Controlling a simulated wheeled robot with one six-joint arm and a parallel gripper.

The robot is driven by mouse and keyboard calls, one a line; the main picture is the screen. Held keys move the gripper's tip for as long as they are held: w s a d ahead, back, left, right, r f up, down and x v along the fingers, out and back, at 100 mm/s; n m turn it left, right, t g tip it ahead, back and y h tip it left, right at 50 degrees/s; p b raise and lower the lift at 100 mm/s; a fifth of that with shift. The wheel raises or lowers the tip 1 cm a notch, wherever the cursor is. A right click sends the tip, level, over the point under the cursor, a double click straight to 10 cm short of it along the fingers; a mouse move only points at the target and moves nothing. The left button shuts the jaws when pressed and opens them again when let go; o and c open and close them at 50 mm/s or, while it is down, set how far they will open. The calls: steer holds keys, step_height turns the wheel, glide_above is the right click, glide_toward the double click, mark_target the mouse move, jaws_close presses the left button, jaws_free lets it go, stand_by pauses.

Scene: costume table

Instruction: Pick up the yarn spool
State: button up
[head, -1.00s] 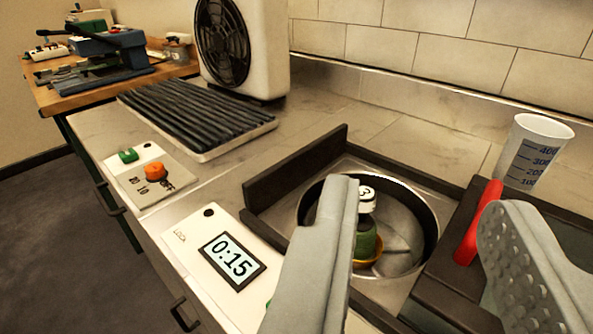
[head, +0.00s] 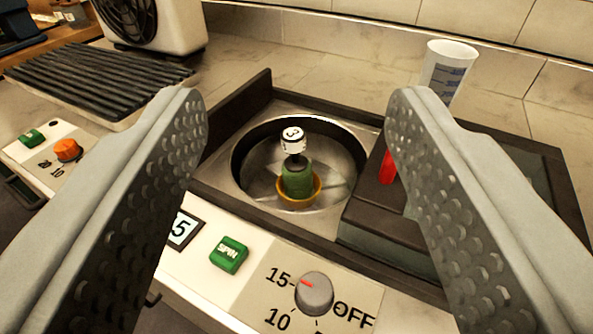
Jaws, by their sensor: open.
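What looks like the yarn spool (head: 298,181) stands upright in the round metal basin (head: 345,152). It has a green body, an orange-yellow flange at the bottom and a white cap marked 3 on top. My gripper (head: 297,105) is wide open and empty. In the picture its fingers stand to the left and right of the spool, clear of it. The spool is in full view between them, farther off than the fingers.
A dark raised rim (head: 255,92) edges the basin. At right stand a dark lid (head: 385,235) with a red handle (head: 388,168) and a measuring cup (head: 447,65). In front are a green SPIN button (head: 229,254) and a dial (head: 314,292). A ribbed rack (head: 95,80) lies at left.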

steer(key=shift+o, duration=0.8)
steer(key=shift+w, duration=0.4)
steer(key=m+g, duration=0.2)
steer(key=g, duration=1.5)
glide_above(296, 152)
steer(key=w+a, duration=0.1)
step_height(296, 152, down, 4)
steer(key=shift+g+h, duration=0.3)
steer(key=shift+h, duration=0.1)
steer(key=f, duration=1.2)
steer(key=shift+w+d+f, duration=0.15)
steer(key=shift+d, duration=0.25)
steer(key=shift+w+d+f, duration=0.1)
steer(key=shift+w+f, duration=0.05)
steer(key=shift+f, duration=1.2)
steer(key=shift+w+f, duration=0.15)
steer(key=shift+f, duration=1.2)
jaws_close()
